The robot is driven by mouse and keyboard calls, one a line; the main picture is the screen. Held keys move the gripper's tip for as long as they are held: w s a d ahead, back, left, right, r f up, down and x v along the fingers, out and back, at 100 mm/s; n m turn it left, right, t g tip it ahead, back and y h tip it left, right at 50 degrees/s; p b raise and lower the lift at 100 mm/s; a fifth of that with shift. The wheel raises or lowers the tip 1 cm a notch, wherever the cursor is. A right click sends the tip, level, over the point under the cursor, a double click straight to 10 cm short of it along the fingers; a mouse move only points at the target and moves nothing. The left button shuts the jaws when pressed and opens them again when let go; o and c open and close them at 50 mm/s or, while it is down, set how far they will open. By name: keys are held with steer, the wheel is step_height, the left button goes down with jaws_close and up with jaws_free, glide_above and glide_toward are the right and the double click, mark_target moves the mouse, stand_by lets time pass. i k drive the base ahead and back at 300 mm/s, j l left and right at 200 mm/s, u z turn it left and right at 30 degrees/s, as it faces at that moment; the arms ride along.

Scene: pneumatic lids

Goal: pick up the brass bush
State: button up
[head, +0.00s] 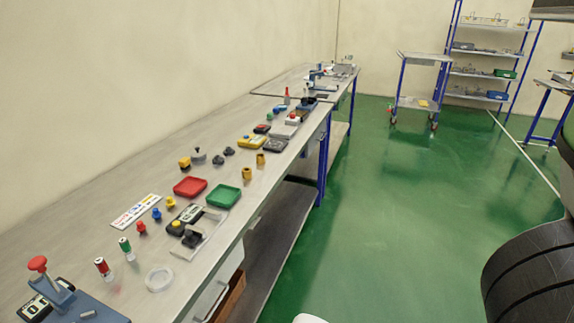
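Two small brass-coloured cylinders stand near the front edge of the long grey workbench (130,188), to the right of the red tray and above the green tray. The nearer brass bush (247,174) is just above the green tray. The other brass-coloured cylinder (260,159) is a little farther along the bench. They look alike, and both stand apart from other things. My gripper is not in view.
Around them are a red tray (190,187), a green tray (223,196), dark knobs (229,151) and a yellow-black case (251,142). A blue press with a red knob (38,264) is at the near left. The green floor (400,230) beside the bench is clear.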

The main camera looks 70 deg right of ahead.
mark_target(246, 171)
steer(key=z, duration=0.45)
steer(key=i+j+z, duration=0.1)
steer(key=z, duration=0.8)
steer(key=i+j+z, duration=0.1)
steer(key=z, duration=0.3)
